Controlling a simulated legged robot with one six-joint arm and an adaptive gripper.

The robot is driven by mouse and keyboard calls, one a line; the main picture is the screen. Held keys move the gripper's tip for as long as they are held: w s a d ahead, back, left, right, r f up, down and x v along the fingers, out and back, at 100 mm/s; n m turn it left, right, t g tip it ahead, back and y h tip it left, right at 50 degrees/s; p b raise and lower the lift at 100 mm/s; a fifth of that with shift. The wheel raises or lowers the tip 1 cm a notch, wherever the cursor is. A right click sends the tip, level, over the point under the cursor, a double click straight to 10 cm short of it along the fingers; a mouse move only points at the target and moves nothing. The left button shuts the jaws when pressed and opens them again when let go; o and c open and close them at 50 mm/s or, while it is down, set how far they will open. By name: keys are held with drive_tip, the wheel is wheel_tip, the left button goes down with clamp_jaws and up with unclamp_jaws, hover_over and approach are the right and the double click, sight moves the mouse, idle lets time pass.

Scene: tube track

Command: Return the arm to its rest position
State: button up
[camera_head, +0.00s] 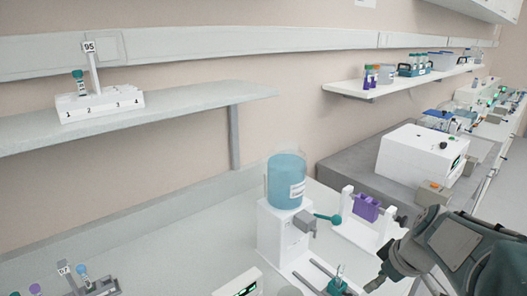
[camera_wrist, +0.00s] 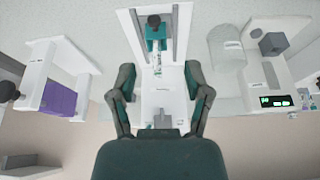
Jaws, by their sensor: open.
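My gripper (camera_wrist: 160,72) is open in the wrist view, its two dark fingers spread with nothing held between them. Beyond the fingers lies a white track (camera_wrist: 182,22) with a teal holder (camera_wrist: 155,38) on it. A small clear tube (camera_wrist: 157,62) shows near the holder. In the head view my gripper (camera_head: 383,252) and arm fill the lower right, with the gripper right of the teal holder (camera_head: 338,286). Whether the fingers touch anything is not clear in the head view.
A dispenser with a blue bottle (camera_head: 287,182) stands left of my gripper. A white stand with a purple block (camera_head: 367,207) is just behind it. A white machine (camera_head: 415,155) sits farther back. A wall shelf (camera_head: 200,107) carries a numbered rack (camera_head: 100,105).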

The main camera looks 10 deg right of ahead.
drive_tip(key=s+a+r+m+h, duration=0.1)
drive_tip(key=s+a+r+m, duration=0.1)
drive_tip(key=s+a, duration=0.2)
drive_tip(key=s+a+r+m+t+h, duration=0.1)
drive_tip(key=s+a+r+m, duration=0.1)
drive_tip(key=s+a, duration=0.3)
drive_tip(key=a+m, duration=0.1)
drive_tip(key=a, duration=0.2)
drive_tip(key=shift+a+r, duration=0.3)
drive_tip(key=shift+s+a+m+t, duration=0.2)
drive_tip(key=shift+s+m+t, duration=0.2)
drive_tip(key=shift+s+m, duration=0.25)
